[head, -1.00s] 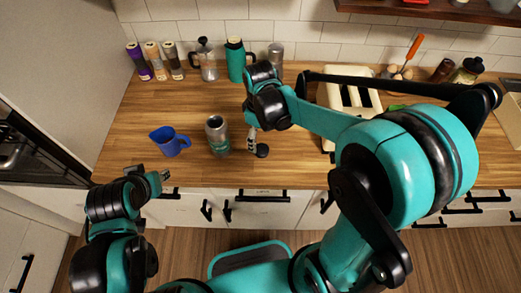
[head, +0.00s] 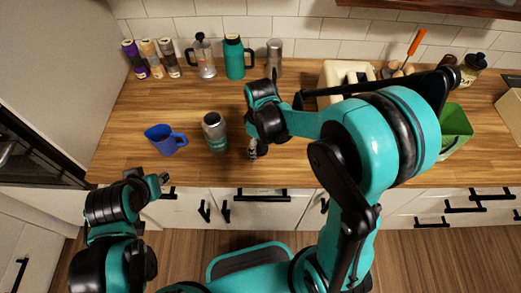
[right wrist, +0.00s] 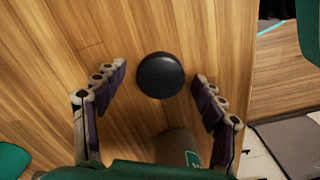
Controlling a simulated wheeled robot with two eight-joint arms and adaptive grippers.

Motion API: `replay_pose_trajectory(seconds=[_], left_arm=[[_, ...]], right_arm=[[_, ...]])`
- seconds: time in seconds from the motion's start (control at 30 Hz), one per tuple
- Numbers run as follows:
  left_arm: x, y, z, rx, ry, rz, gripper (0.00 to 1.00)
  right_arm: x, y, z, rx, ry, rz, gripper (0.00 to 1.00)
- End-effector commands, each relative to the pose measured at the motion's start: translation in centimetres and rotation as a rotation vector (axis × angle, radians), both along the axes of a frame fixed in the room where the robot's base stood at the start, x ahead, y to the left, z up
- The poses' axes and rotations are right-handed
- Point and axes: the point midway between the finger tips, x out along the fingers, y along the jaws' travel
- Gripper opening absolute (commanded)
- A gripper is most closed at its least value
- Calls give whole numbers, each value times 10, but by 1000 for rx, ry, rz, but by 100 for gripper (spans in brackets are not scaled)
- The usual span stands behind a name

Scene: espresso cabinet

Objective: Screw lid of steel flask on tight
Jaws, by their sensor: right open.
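The steel flask (head: 214,133) stands upright on the wooden counter, its top bare and a green band round its lower part. Its side also shows at the bottom of the right wrist view (right wrist: 178,148). The round black lid (right wrist: 160,75) lies on the counter beside the flask; in the head view my right gripper hides it. My right gripper (head: 253,150) is open above the lid, with its fingers on either side of it in the right wrist view (right wrist: 159,82). My left gripper (head: 160,181) is near the counter's front edge, left of the flask; its jaw opening is unclear.
A blue mug (head: 165,139) stands left of the flask. At the back are a French press (head: 204,58), a teal jug (head: 235,60) and a steel shaker (head: 274,58). A cream toaster (head: 340,72) and a green container (head: 455,130) are to the right.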

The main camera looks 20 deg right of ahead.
Motion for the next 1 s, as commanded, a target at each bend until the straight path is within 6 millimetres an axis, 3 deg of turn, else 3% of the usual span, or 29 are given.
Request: replay_pose_trajectory(seconds=[0.33,0.37,0.5,0.53,1.0], left_arm=[[0,0,0,0,0,0,33],[0,0,0,0,0,0,33],[0,0,0,0,0,0,33],[0,0,0,0,0,0,33],[0,0,3,0,0,0,33]], right_arm=[[0,0,-1,0,0,0,70],[0,0,-1,0,0,0,65],[0,0,-1,0,0,0,28],[0,0,-1,0,0,0,25],[0,0,6,0,0,0,25]])
